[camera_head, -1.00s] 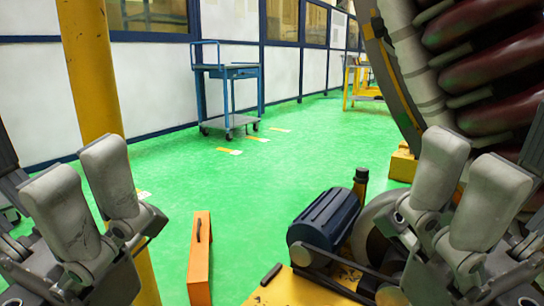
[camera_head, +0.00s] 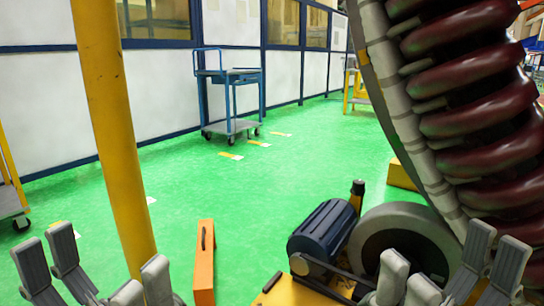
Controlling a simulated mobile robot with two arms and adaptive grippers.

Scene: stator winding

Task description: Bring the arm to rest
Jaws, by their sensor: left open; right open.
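My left gripper (camera_head: 95,262) is low at the bottom left of the head view. Its grey fingers stand up in two spread groups with a clear gap between them, open and empty. My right gripper (camera_head: 450,262) is low at the bottom right, in front of the large stator (camera_head: 480,110). Its grey fingers are also spread apart, open and empty. The lower parts of both grippers and both arms are cut off by the bottom edge.
A yellow post (camera_head: 112,120) stands by my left gripper. An orange case (camera_head: 204,265), a dark blue motor (camera_head: 322,228) and a grey wheel (camera_head: 405,213) are between the grippers. A blue cart (camera_head: 230,90) stands at the back. The green floor (camera_head: 260,180) is clear in the middle.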

